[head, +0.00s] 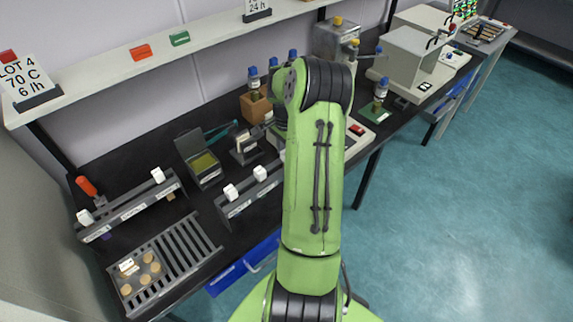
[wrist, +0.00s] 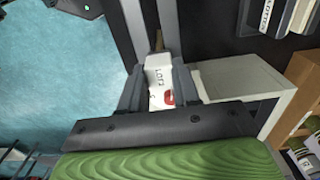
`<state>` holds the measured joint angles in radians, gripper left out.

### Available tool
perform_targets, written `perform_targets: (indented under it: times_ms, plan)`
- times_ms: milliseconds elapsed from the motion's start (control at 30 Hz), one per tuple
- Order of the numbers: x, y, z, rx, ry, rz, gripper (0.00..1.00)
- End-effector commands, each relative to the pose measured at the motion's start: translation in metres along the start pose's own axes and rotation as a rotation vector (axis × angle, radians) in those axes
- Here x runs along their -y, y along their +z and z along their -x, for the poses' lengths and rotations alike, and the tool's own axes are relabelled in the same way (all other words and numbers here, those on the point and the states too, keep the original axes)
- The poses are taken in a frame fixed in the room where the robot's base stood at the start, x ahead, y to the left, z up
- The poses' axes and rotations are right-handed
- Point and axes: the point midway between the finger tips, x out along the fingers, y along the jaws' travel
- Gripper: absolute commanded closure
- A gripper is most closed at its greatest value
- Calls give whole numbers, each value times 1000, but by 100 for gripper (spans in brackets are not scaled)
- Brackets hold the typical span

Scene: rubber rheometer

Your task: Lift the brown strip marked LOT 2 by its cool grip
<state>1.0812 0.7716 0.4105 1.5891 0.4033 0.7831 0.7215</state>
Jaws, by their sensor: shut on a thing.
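My gripper (wrist: 158,90) is shut on a white grip (wrist: 158,64) in the wrist view, one finger on each side of it. The grip carries black lettering that starts with LOT and a red mark; its number is hard to read. A small brown piece, probably the strip (wrist: 158,42), shows just beyond the grip between grey rails. Most of the strip is hidden. Other white grips (head: 231,192) (head: 260,173) stand on a grey rack (head: 248,196) left of my arm.
A second grey rack (head: 130,212) with white grips stands at the left. A slotted tray (head: 180,258) with round brown pieces lies at the front left. A pale box (wrist: 245,85) is right of my gripper in the wrist view. Bottles and machines crowd the bench behind my arm.

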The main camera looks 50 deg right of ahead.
Motion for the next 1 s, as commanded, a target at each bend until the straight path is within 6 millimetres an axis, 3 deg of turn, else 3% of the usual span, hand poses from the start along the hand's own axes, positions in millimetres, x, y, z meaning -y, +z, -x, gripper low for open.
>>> perform_targets:
  times_ms: [1000]
  plan:
    - [0,0,110,-2,-1,0,99]
